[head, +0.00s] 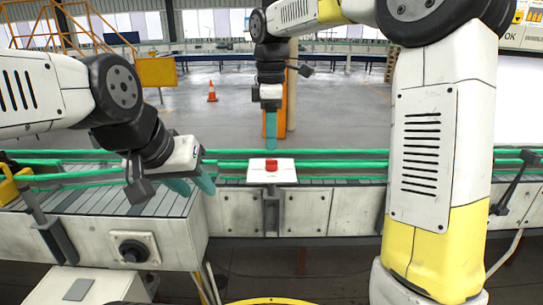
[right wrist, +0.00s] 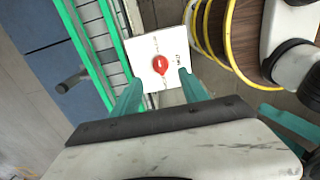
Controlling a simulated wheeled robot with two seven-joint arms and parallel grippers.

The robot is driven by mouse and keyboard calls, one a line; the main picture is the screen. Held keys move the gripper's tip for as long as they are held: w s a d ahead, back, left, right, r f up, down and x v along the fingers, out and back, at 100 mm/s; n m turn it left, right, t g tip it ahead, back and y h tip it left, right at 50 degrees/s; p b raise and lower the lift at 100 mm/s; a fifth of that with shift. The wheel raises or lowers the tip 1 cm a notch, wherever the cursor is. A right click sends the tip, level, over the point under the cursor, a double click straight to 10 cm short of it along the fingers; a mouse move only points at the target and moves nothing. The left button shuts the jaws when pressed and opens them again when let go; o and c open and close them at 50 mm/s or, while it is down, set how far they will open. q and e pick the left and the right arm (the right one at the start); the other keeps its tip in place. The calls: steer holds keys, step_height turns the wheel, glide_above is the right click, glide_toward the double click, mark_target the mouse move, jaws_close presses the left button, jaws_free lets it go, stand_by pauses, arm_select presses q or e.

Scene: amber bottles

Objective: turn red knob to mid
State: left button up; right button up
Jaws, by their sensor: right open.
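The red knob (head: 271,165) sits on a white plate (head: 285,173) at the conveyor's edge, in the middle of the head view. In the right wrist view the round red knob (right wrist: 161,64) shows a small pale mark, and the white plate (right wrist: 148,46) has small dark lettering, hard to read. My right gripper (head: 271,140) points down above the knob, apart from it. In the right wrist view its teal fingers are spread (right wrist: 160,78) with nothing between them, the knob just beyond their tips. My left gripper (head: 192,186) hangs left of the plate, its two fingers apart and empty.
Green rails (head: 340,153) run along the conveyor behind the plate. A black dial (head: 133,250) sits on the conveyor's front at left. My right arm fills the right side of the head view. An orange cone (head: 212,92) stands far back on open floor.

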mark_target(272, 160)
step_height(272, 160, down, 6)
steer(key=shift+s+f, duration=0.1)
steer(key=shift+f, duration=0.15)
jaws_close()
